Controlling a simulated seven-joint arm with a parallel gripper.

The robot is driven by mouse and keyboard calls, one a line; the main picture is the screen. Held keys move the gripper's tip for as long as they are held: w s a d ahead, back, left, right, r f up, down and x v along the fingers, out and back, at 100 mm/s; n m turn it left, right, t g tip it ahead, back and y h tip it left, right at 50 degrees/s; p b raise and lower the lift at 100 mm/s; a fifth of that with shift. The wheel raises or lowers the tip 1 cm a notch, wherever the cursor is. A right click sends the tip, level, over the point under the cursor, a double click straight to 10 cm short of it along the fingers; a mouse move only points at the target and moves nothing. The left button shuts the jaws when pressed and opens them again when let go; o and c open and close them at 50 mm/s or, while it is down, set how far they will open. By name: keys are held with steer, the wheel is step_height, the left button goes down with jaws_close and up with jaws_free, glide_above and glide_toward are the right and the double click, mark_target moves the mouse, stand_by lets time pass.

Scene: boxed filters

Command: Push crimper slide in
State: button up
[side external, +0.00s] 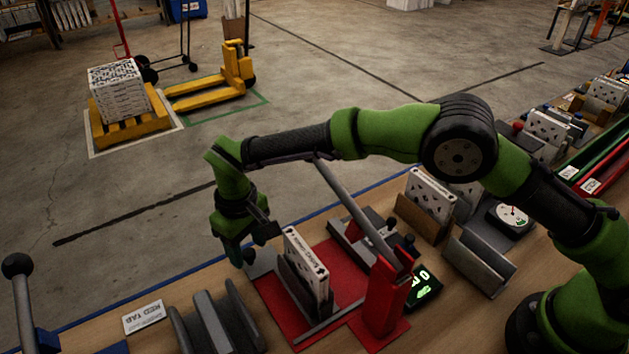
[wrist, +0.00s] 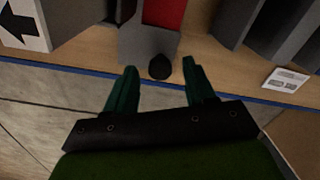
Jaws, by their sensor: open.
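The crimper has a red base (side external: 272,302), a red post (side external: 384,298) and a long grey lever (side external: 345,200) slanting up. A white patterned filter box (side external: 306,262) stands upright in a dark holder on the crimper's slide. The slide's grey end plate (side external: 261,262) shows at the table's far edge; it also shows in the wrist view (wrist: 146,45), with a round black knob (wrist: 160,67) on its end. My gripper (side external: 243,254) is open at that end. In the wrist view the knob lies between and just ahead of the two green fingertips (wrist: 158,66), with gaps on both sides.
A grey slotted rack (side external: 215,318) and a white label card (side external: 144,317) lie left of the crimper. A green-lit display (side external: 423,286), another boxed filter (side external: 431,193) and a dial gauge (side external: 512,217) stand to the right. Beyond the blue table edge is open floor.

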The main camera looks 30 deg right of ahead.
steer(key=shift+f, duration=0.3)
jaws_close()
steer(key=shift+d, duration=0.1)
steer(key=shift+d, duration=3.8)
jaws_free()
